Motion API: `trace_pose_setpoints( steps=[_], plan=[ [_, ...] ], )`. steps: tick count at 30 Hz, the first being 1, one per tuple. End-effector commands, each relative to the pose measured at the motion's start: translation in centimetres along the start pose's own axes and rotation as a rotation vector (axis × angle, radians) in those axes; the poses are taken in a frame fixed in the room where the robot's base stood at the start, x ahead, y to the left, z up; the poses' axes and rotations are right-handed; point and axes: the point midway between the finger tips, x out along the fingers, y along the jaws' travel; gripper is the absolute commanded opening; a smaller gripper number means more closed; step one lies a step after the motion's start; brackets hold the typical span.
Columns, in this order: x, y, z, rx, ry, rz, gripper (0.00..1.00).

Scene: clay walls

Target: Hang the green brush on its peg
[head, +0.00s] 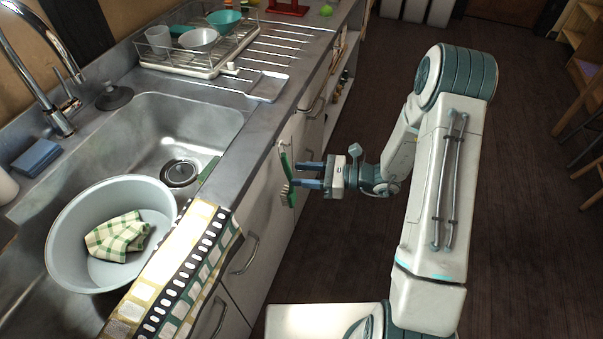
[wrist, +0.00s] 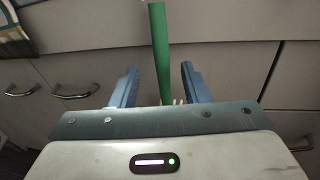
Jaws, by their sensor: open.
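The green brush (head: 287,172) is upright against the pale cabinet front below the counter edge, its pale bristles low down. A small light piece (head: 282,145) shows at its top, likely the peg or a loop; I cannot tell which. My gripper (head: 298,175) is open in front of the cabinet, its blue fingers pointing at the brush. In the wrist view, the green handle (wrist: 160,45) stands upright between the two spread fingers (wrist: 160,82), with a gap on each side.
The counter edge (head: 262,118) runs above the cabinet. A patterned towel (head: 185,262) hangs over it nearer me, above metal drawer handles (head: 244,256). The sink holds a grey basin (head: 72,243) with a checked cloth. The dark floor (head: 345,250) beside the cabinet is clear.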

Motion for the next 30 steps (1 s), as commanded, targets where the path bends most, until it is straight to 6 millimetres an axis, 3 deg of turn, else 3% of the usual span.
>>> trace_pose_setpoints(
  steps=[15, 21, 30],
  plan=[
    [-10.7, 0.0, 0.0, -0.001, 0.001, -0.003, 0.42],
    [-12.7, 0.0, 0.0, 0.0, 0.0, -0.001, 0.42],
    [-13.0, 0.1, 0.3, -0.006, 0.006, 0.008, 0.42]
  ],
)
